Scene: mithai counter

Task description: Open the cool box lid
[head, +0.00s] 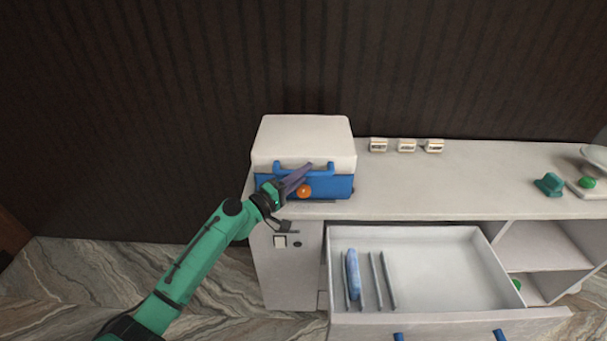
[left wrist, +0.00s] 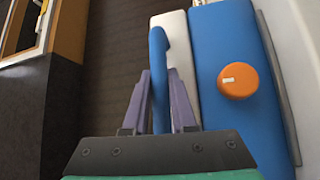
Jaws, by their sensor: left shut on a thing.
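The cool box stands on the counter at the left end, with a blue body (head: 335,187) and a white lid (head: 305,138) that looks closed. A blue handle (head: 322,170) runs along the lid's front; it also shows in the left wrist view (left wrist: 158,50). An orange round knob (head: 304,191) sits on the blue front and shows in the left wrist view (left wrist: 238,81). My left gripper (head: 305,170) is at the handle, its purple fingers on either side of the blue bar in the left wrist view (left wrist: 160,92), shut on it. My right gripper is not in view.
An open drawer (head: 450,280) juts out below the counter, holding dividers and a blue object (head: 353,274). Several small white blocks (head: 407,145) stand right of the box. A green item (head: 549,184) and a scale-like object (head: 590,187) are far right. The middle counter (head: 450,185) is clear.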

